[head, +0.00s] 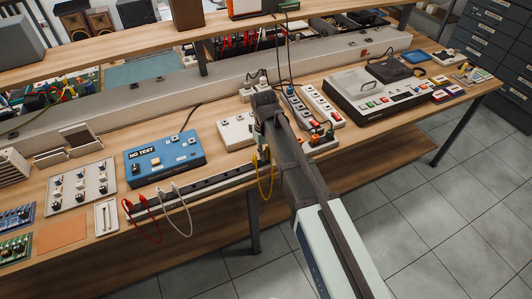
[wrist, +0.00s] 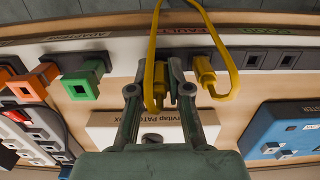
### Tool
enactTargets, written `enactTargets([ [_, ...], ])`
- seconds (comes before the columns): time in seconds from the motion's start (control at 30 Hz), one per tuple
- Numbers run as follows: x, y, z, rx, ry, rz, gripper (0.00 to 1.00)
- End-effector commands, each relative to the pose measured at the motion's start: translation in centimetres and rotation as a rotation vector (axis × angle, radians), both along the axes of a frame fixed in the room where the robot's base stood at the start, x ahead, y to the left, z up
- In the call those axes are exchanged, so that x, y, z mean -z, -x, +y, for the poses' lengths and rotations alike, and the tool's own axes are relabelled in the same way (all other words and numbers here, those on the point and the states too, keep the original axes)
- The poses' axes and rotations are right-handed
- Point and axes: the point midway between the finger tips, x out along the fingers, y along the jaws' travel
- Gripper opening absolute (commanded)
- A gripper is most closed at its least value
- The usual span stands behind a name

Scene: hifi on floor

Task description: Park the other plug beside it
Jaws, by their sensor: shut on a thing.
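My gripper (wrist: 158,92) is shut on a yellow plug (wrist: 154,84), whose yellow cord loops up over the rail. The other yellow plug (wrist: 203,74) is just right of my right finger in the wrist view, at a socket of the dark socket rail (wrist: 256,60). The held plug points toward the bench side; whether its tip touches anything is hidden. In the head view my gripper (head: 262,138) is over the bench's front edge, hiding both plugs, and the yellow cord (head: 265,182) hangs below it.
A white patch box (wrist: 105,128) lies under my fingers. A blue tester (head: 165,155), a red cord (head: 143,205) and a white cord (head: 180,200) are left along the bench.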

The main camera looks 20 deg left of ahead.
Motion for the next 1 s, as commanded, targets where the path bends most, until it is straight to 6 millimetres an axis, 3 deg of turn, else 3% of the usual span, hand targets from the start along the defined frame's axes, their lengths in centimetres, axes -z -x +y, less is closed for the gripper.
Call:
enactTargets([
  [1.0, 0.85, 0.0, -0.01, 0.0, 0.0, 0.0, 0.0],
])
